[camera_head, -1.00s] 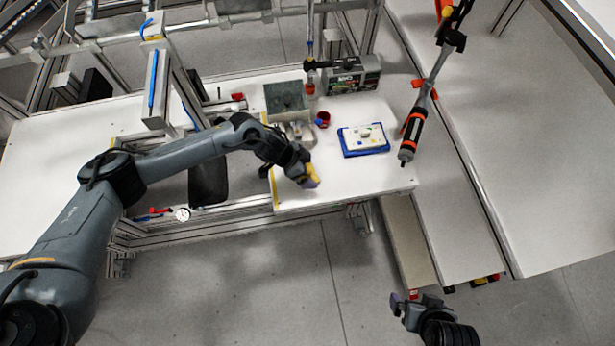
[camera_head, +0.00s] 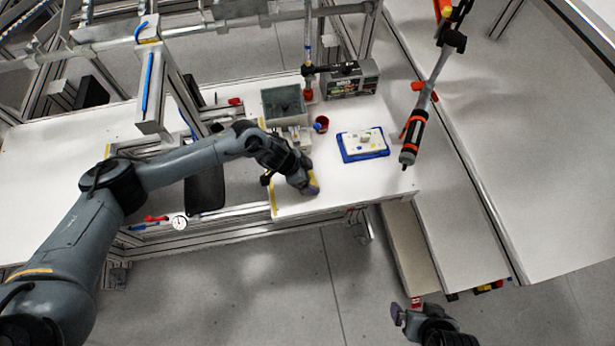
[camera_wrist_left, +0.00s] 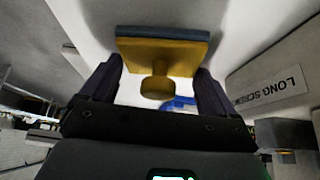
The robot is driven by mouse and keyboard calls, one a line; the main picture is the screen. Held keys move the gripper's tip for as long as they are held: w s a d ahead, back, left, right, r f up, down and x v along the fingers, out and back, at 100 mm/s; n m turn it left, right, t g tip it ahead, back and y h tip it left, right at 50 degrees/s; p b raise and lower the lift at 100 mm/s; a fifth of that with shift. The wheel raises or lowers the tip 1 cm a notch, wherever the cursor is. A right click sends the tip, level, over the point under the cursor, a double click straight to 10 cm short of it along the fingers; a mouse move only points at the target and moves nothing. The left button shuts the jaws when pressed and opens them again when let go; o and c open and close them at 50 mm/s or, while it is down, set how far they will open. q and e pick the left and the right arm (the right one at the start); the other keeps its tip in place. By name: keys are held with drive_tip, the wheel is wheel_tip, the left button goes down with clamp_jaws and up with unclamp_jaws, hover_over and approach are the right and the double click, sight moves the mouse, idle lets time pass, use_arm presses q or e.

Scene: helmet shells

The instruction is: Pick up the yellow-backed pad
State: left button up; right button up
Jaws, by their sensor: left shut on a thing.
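The yellow-backed pad (camera_wrist_left: 185,52) shows in the left wrist view as a yellow plate with a grey-blue face and a round yellow knob. It sits between the two dark fingers of my left gripper (camera_wrist_left: 158,82), which is shut on its sides. In the head view my left gripper (camera_head: 311,188) is over the front edge of the white table, with a bit of yellow at its tip; the pad is mostly hidden there. My right gripper (camera_head: 400,316) is at the bottom, over the floor, away from the table; its opening is unclear.
A blue tray with a white top (camera_head: 362,145) lies right of my left gripper. A hanging screwdriver (camera_head: 414,136) is at the right.

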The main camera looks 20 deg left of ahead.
sight(312, 181)
use_arm(q)
drive_tip(key=shift+r, duration=0.1)
drive_tip(key=shift+r, duration=0.55)
drive_tip(key=r, duration=0.2)
drive_tip(key=d+r, duration=0.1)
drive_tip(key=shift+s+r+p, duration=0.25)
drive_tip(key=shift+p, duration=0.15)
drive_tip(key=s+d+r+p, duration=0.1)
drive_tip(key=s+d+r, duration=0.3)
drive_tip(key=d, duration=0.5)
wheel_tip(312, 181, up, 2)
drive_tip(key=shift+d+r, duration=0.1)
drive_tip(key=shift+d, duration=0.25)
drive_tip(key=shift+s, duration=0.1)
drive_tip(key=o, duration=0.5)
drive_tip(key=c, duration=0.4)
